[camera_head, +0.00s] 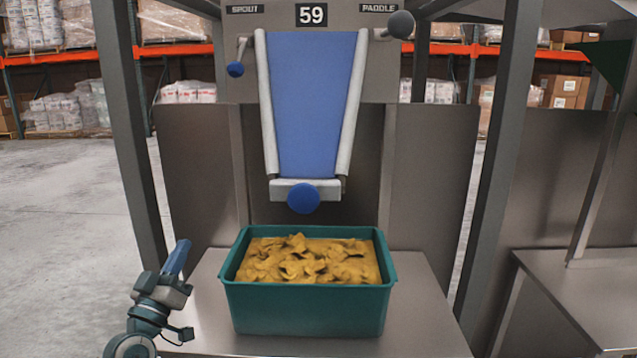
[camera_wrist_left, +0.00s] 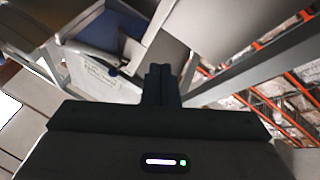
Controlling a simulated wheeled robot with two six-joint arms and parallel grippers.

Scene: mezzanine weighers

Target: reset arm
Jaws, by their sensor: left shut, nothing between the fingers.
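My left gripper (camera_head: 178,258) is low at the left in the head view, beside the left edge of the metal table and left of the teal bin. Its blue-tipped fingers point up and are shut with nothing between them. In the left wrist view the closed dark fingers (camera_wrist_left: 158,82) show at the middle, pointing away from the camera. They touch nothing that I can see. My right gripper is in neither view.
A teal bin (camera_head: 305,308) of yellow-brown pieces (camera_head: 300,262) stands on the metal table (camera_head: 430,325). Above it hang a blue chute (camera_head: 308,95) and a blue knob (camera_head: 303,198). Grey posts (camera_head: 140,140) flank the station. A sign reads 59 (camera_head: 311,15). Open floor (camera_head: 60,240) lies left.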

